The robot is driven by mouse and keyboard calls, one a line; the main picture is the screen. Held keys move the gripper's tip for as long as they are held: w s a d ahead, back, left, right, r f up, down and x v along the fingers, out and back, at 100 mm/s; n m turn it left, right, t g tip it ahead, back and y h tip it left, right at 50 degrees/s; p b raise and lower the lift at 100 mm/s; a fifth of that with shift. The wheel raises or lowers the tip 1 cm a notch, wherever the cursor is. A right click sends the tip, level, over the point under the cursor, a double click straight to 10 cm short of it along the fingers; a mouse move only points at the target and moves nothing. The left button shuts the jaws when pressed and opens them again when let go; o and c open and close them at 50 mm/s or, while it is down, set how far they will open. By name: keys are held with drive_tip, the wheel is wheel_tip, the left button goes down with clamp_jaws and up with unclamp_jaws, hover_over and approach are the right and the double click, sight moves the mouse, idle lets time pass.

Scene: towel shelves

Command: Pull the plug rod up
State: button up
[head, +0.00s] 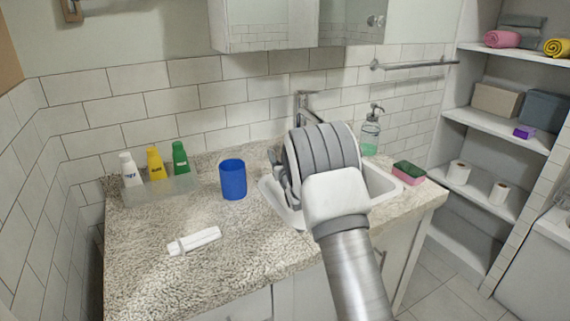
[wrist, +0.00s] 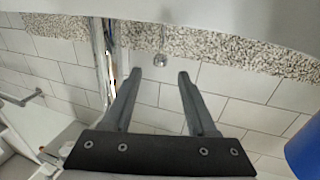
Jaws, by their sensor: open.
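The plug rod (wrist: 160,60), a short thin metal rod with a round knob, shows in the wrist view near the top middle. My gripper (wrist: 159,74) is open, with its two fingers spread to either side of the knob in the picture. I see no contact between finger and rod, and cannot tell the exact depth between them. The chrome faucet (head: 300,103) stands at the back of the white sink (head: 387,184); it also shows left of the fingers in the wrist view (wrist: 102,50). In the head view my arm covers the rod and most of the gripper.
A blue cup (head: 233,180) stands left of the sink. A white tube (head: 194,240) lies on the speckled counter (head: 240,262). A soap dispenser (head: 371,132) and a sponge (head: 409,172) are on the right. Several bottles stand in a tray (head: 160,190) at the left.

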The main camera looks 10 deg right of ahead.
drive_tip(key=s, duration=0.7)
drive_tip(key=shift+s+d+p, duration=0.2)
drive_tip(key=shift+p, duration=0.1)
drive_tip(key=shift+r, duration=0.15)
drive_tip(key=s+d+r+m+g+h, duration=0.1)
drive_tip(key=s+r+g, duration=0.2)
drive_tip(key=s+r, duration=0.3)
drive_tip(key=s+r+g, duration=0.3)
drive_tip(key=s+r, duration=0.1)
drive_tip(key=s, duration=0.5)
drive_tip(key=s+a+f+g, duration=0.15)
drive_tip(key=s+g, duration=0.45)
drive_tip(key=s, duration=2.5)
wheel_tip(320, 180, up, 17)
drive_tip(key=p, duration=1.7)
drive_tip(key=shift+w, duration=0.15)
